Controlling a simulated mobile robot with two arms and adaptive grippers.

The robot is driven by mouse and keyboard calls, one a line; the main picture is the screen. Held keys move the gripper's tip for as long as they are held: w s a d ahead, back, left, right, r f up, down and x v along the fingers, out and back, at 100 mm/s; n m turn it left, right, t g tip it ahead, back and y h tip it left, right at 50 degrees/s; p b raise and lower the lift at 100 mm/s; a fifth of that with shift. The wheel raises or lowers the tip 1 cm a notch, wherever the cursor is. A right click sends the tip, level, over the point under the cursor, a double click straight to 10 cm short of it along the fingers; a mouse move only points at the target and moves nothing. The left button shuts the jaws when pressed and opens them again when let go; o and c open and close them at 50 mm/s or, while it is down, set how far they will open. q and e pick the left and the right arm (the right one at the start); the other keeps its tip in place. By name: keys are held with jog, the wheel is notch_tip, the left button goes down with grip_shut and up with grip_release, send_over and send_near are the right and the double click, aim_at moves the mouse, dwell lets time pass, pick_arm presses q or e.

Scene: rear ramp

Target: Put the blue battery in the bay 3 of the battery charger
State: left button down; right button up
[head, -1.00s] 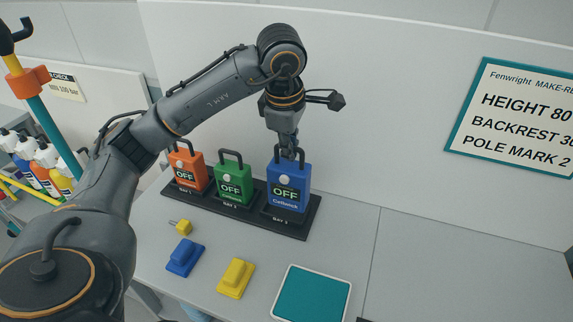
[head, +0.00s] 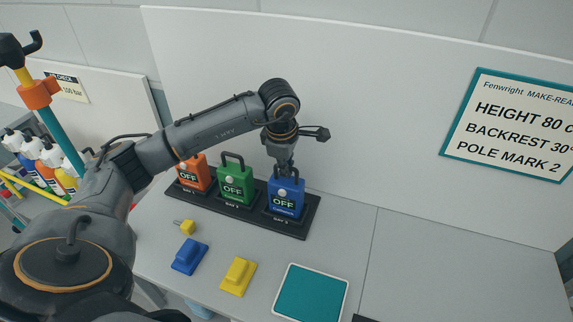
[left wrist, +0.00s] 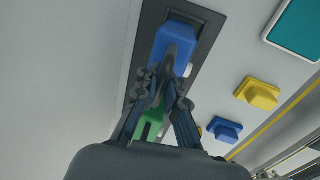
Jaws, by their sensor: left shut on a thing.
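The blue battery (head: 285,198) stands upright at bay 3, the right end of the black battery charger (head: 308,217). Its display reads OFF, and its lower end looks down in the bay; I cannot tell whether it is fully seated. My left gripper (head: 286,171) comes from above and is shut on the battery's handle. In the left wrist view the blue battery (left wrist: 177,42) lies just beyond the fingers (left wrist: 167,85). The handle is largely hidden by the fingers. My right gripper is not in view.
A green battery (head: 235,186) stands in bay 2 and an orange battery (head: 194,176) in bay 1. Blue (head: 189,257) and yellow (head: 238,276) blocks, a small yellow piece (head: 187,227) and a teal mat (head: 311,295) lie in front. The right worktop is clear.

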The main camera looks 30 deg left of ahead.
aim_at(283, 187)
pick_arm(q)
jog(key=c, duration=1.4)
grip_release()
jog(key=shift+f, duration=0.1)
jog(key=shift+c, duration=0.2)
jog(key=shift+r, duration=0.3)
jog(key=r, duration=0.3)
jog(key=s+r+b, duration=0.1)
jog(key=r, duration=0.3)
jog(key=s+r+b, duration=0.1)
jog(key=r, duration=0.3)
jog(key=shift+s+d+r, duration=0.15)
jog(key=shift+d+r, duration=0.1)
jog(key=shift+d, duration=0.05)
